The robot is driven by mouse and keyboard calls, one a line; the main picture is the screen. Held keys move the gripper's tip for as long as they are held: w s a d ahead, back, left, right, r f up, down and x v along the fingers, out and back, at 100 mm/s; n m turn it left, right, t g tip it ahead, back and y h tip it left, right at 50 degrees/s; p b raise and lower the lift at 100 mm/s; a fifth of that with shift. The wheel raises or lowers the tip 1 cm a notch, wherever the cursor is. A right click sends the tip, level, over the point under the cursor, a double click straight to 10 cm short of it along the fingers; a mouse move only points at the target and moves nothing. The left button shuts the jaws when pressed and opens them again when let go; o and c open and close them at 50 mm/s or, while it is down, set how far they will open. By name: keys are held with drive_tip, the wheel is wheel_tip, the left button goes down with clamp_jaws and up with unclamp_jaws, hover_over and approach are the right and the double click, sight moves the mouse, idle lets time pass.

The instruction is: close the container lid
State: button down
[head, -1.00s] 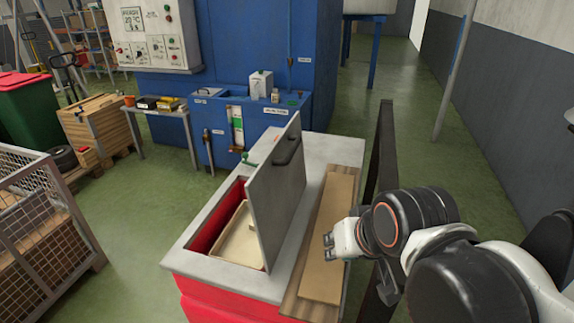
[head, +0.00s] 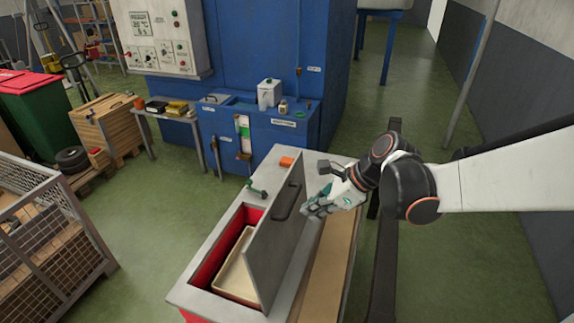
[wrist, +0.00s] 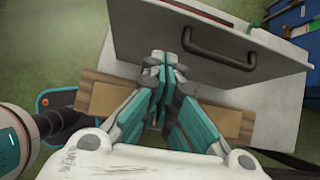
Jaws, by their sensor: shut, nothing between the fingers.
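The container (head: 192,298) is a red box with a grey top; its opening shows a red lining and a beige tray (head: 236,272). Its grey lid (head: 272,248) stands raised, nearly upright, with a dark handle (head: 289,200) on the face towards my arm. In the wrist view the lid (wrist: 150,30) spans the top, with its handle (wrist: 218,52) right of centre. My gripper (head: 308,209) is shut and empty, on the handle side of the lid. In the wrist view my gripper (wrist: 168,58) points at the lid's lower part, left of the handle; whether it touches is unclear.
A wooden board (head: 326,268) lies along the container's right side. A green-knobbed part (head: 256,192) and an orange block (head: 286,161) sit on the grey top behind the opening. A dark rail (head: 382,260) runs to the right. A wire cage (head: 50,225) stands at left.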

approach(266, 227)
wheel_tip(266, 227, down, 3)
drive_tip(key=d, duration=0.1)
drive_tip(key=a, duration=0.2)
drive_tip(key=w+a, duration=0.1)
drive_tip(key=shift+a+f+m, duration=0.2)
drive_tip(key=shift+f+m, duration=0.1)
drive_tip(key=shift+m, duration=0.1)
